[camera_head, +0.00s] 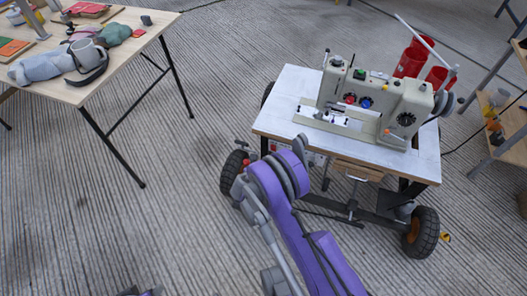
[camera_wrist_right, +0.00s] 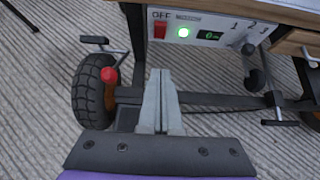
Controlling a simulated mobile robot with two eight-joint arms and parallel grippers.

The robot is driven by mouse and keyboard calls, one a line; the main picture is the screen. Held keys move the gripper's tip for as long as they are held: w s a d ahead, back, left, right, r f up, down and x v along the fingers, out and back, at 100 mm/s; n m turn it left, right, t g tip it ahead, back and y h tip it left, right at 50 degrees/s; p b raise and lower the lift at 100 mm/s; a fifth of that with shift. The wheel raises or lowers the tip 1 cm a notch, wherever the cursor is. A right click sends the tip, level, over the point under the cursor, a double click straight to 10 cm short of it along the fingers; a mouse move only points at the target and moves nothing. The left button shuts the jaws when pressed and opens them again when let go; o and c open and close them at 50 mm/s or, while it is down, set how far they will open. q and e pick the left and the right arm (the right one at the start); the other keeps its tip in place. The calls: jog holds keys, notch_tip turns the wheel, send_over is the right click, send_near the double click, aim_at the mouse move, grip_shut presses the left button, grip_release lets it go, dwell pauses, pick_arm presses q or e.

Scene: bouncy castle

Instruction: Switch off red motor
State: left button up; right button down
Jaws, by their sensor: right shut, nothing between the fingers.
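A white control panel (camera_wrist_right: 222,34) hangs under the cart's table edge in the right wrist view. In the head view my purple right arm reaches to the cart and covers part of the panel.
A sewing machine (camera_head: 365,102) stands on the wheeled cart's table (camera_head: 285,112), with red containers (camera_head: 412,62) behind. A red knob (camera_wrist_right: 110,76) is beside the cart's wheel (camera_wrist_right: 88,90). A cluttered table (camera_head: 130,50) is at upper left. The floor between is clear.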

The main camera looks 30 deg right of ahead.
dwell(0.3)
jog(key=b, duration=0.4)
send_near(274, 150)
jog(key=shift+x, duration=2.8)
jog(key=shift+w+r, duration=0.1)
